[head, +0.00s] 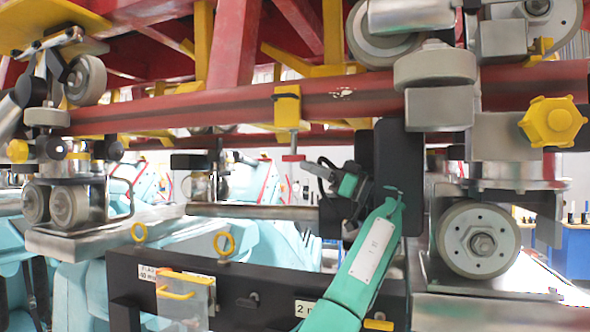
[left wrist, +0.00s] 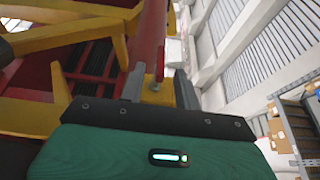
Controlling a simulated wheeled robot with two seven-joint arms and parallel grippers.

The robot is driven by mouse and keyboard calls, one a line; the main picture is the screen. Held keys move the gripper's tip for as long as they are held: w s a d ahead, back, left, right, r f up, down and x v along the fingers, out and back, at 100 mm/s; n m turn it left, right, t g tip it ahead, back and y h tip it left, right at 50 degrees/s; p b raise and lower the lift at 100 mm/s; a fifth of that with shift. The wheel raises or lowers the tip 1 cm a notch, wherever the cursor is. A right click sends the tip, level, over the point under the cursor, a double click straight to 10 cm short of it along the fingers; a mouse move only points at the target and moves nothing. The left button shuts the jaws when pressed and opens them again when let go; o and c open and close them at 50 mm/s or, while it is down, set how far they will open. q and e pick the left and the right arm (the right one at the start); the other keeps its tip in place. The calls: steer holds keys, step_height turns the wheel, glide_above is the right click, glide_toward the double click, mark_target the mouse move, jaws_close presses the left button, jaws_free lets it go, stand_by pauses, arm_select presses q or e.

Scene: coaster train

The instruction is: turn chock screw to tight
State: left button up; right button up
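The yellow chock (head: 287,105) is clamped on the red rail. Its grey screw (head: 293,141) hangs below it, with a small red disc (head: 293,158) at the lower end. My left gripper (head: 325,172) is just right of and slightly below the disc in the head view, apart from it in the picture. In the left wrist view, its two fingers (left wrist: 160,90) stand apart, with a yellow part (left wrist: 150,83), probably the chock, showing between them. Nothing is visibly held. The screw is not clear in that view. My right gripper is in neither view.
The red rail (head: 220,113) runs across above the gripper. Wheel assemblies stand at left (head: 62,205) and right (head: 478,240). A grey bar (head: 255,211) and a black beam (head: 245,285) with yellow rings lie below. Shelves with boxes (left wrist: 283,125) are far off.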

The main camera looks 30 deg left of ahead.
arm_select(q)
steer(key=shift+b+v, duration=0.5)
steer(key=shift+v, duration=1.85)
steer(key=shift+f, duration=0.1)
